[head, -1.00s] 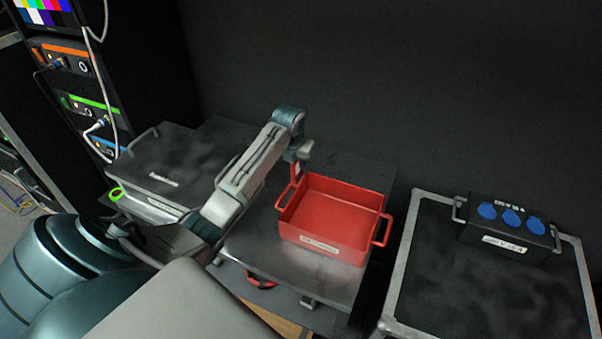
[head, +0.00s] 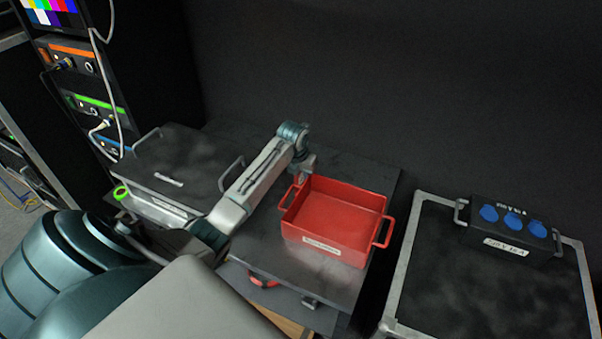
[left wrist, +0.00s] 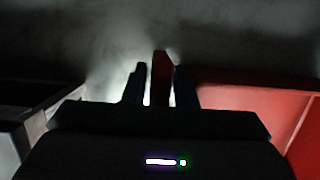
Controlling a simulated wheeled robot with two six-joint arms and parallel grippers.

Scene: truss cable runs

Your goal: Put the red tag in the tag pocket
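My left gripper (head: 301,178) points down at the far left corner of a red open bin (head: 322,251), beside its left handle. In the left wrist view the gripper (left wrist: 161,80) has a narrow red piece, which looks like the red tag (left wrist: 162,72), between its fingers and reaching past their tips. It appears shut on it, though bright slits show beside the piece. The red bin wall is to the right there. I cannot make out the tag pocket. My right gripper is not in view.
The bin stands on a dark case top (head: 262,235). A black case (head: 185,160) with raised handles stands to the left. A rack (head: 85,75) with cables is at far left. To the right, a metal-edged case (head: 460,285) carries a box with blue sockets (head: 505,232).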

